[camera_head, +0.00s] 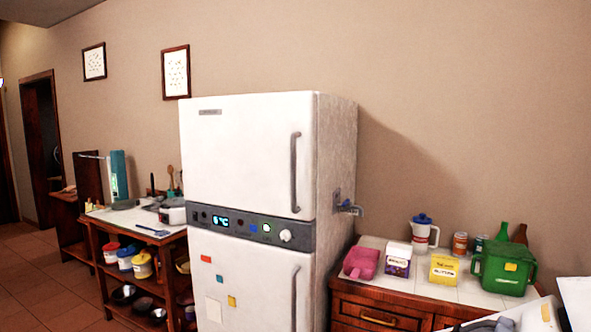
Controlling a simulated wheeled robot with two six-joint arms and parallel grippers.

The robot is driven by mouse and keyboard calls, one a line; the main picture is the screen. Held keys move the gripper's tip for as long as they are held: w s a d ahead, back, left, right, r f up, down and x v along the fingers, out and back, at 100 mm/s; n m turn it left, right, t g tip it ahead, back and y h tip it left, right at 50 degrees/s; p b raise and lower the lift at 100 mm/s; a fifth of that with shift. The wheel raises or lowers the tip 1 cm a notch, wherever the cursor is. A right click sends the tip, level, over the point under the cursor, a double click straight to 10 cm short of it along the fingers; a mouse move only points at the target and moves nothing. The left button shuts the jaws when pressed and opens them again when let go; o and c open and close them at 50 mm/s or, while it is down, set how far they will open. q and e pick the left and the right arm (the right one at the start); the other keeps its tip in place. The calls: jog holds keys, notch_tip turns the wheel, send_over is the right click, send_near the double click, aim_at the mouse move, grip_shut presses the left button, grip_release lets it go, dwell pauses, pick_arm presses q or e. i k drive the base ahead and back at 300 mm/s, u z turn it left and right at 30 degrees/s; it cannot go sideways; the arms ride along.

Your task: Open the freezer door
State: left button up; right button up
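A white fridge-freezer (240,150) stands in the middle of the head view, against the wall. Its upper door (245,165) is shut, with a dark vertical handle (295,172) near its right edge. Its lower door (255,285) also looks shut, with a grey handle (294,298) near its right edge; its bottom is cut off by the frame. A dark control strip (240,223) with a lit display and a knob runs between the doors. No label shows which door is the freezer.
A wooden cabinet (375,312) on the right bears a pink container (361,262), a yellow box (444,270), a green container (505,268) and other items. A tap-like fitting (347,208) sticks out from the fridge's right side. A wooden shelf unit (100,240) stands left.

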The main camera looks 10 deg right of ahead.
aim_at(256, 153)
jog(key=u, duration=0.65)
jog(key=i, duration=0.8)
jog(key=z, duration=0.1)
